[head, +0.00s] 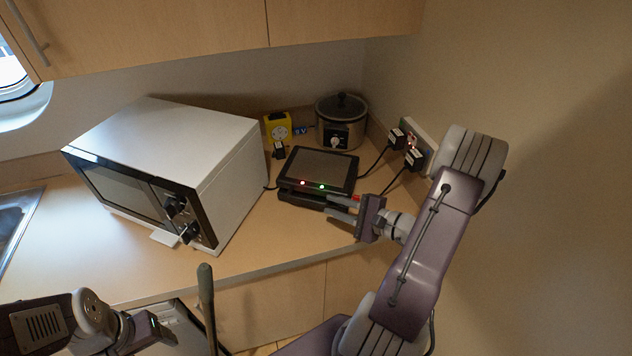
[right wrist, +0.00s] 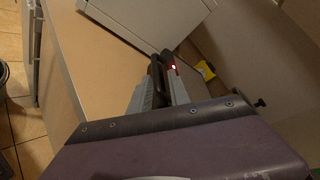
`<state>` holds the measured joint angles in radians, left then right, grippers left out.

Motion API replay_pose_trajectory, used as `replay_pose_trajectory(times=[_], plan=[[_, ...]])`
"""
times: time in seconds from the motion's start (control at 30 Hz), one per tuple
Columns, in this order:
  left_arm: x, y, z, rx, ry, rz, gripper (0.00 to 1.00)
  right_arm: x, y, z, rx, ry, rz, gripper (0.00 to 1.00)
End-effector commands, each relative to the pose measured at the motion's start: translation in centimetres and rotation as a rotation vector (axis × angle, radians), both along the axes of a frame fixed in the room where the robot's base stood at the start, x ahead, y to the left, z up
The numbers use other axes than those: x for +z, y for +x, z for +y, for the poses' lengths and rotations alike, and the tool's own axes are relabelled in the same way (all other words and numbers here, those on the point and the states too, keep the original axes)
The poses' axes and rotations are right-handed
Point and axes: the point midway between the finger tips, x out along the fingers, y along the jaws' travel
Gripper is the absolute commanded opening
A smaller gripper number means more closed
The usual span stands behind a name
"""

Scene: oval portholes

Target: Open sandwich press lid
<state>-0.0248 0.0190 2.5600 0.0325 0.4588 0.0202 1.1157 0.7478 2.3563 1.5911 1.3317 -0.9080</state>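The sandwich press (head: 319,168) is a flat black appliance with a grey top panel. It sits on the counter, and a red and a green light glow at its front edge. Its lid looks down. My right gripper (head: 338,207) is at the press's front right, fingers pointing left along the front edge. In the right wrist view the fingers (right wrist: 160,88) lie on both sides of a dark bar (right wrist: 156,78), which seems to be the handle. Whether they press on it cannot be told. My left gripper (head: 150,328) is low at the left, far from the press; its fingers are unclear.
A white microwave (head: 190,150) stands left of the press. A slow cooker (head: 341,122) and a yellow socket box (head: 278,128) are behind it. Black plugs (head: 413,158) and cords hang from the wall outlet at the right. The front counter (head: 255,240) is clear.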

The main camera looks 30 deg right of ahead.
Motion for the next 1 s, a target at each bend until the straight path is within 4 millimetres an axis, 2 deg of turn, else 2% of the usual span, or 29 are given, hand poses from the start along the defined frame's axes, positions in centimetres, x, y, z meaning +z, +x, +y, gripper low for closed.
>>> replay_pose_trajectory(times=[0.17, 0.27, 0.37, 0.4, 0.47, 0.5, 0.57, 0.6, 0.67, 0.7, 0.77, 0.8, 0.83, 0.9, 1.0], plan=[[0.0, 0.0, 0.0, 0.0, 0.0, 0.0, 0.66, 0.0, 0.0, 0.1, 0.001, 0.0, 0.0, 0.22], [0.0, 0.0, 0.0, 0.0, 0.0, 0.0, 0.66, 0.2, 0.8, 1.8, 0.056, -0.007, -0.004, 0.22], [0.0, 0.0, 0.0, 0.0, 0.0, 0.0, 0.66, 2.2, 2.6, 6.5, 0.208, -0.066, -0.042, 0.22], [0.0, 0.0, 0.0, 0.0, 0.0, 0.0, 0.66, 3.2, 3.1, 9.1, 0.29, -0.094, -0.063, 0.22], [0.0, 0.0, 0.0, 0.0, 0.0, 0.0, 0.66, 4.5, 2.7, 13.4, 0.435, -0.135, -0.09, 0.22], [0.0, 0.0, 0.0, 0.0, 0.0, 0.0, 0.66, 4.9, 1.9, 16.2, 0.543, -0.17, -0.098, 0.22], [0.0, 0.0, 0.0, 0.0, 0.0, 0.0, 0.66, 5.1, -0.1, 20.1, 0.711, -0.226, -0.097, 0.22], [0.0, 0.0, 0.0, 0.0, 0.0, 0.0, 0.66, 5.0, -1.9, 22.4, 0.829, -0.268, -0.088, 0.22], [0.0, 0.0, 0.0, 0.0, 0.0, 0.0, 0.66, 4.4, -5.2, 25.3, 1.013, -0.347, -0.057, 0.22], [0.0, 0.0, 0.0, 0.0, 0.0, 0.0, 0.66, 3.8, -7.7, 26.6, 1.14, -0.415, -0.03, 0.22], [0.0, 0.0, 0.0, 0.0, 0.0, 0.0, 0.66, 2.2, -11.7, 27.3, 1.337, -0.562, 0.027, 0.22], [0.0, 0.0, 0.0, 0.0, 0.0, 0.0, 0.66, 1.1, -13.8, 26.7, 1.448, -0.681, 0.068, 0.22], [0.0, 0.0, 0.0, 0.0, 0.0, 0.0, 0.66, 0.3, -14.9, 25.9, 1.51, -0.774, 0.098, 0.22], [0.0, 0.0, 0.0, 0.0, 0.0, 0.0, 0.66, -1.2, -15.9, 23.2, 1.601, -0.999, 0.153, 0.22], [0.0, 0.0, 0.0, 0.0, 0.0, 0.0, 0.66, -2.4, -14.6, 18.9, 1.597, -1.274, 0.218, 0.22]])
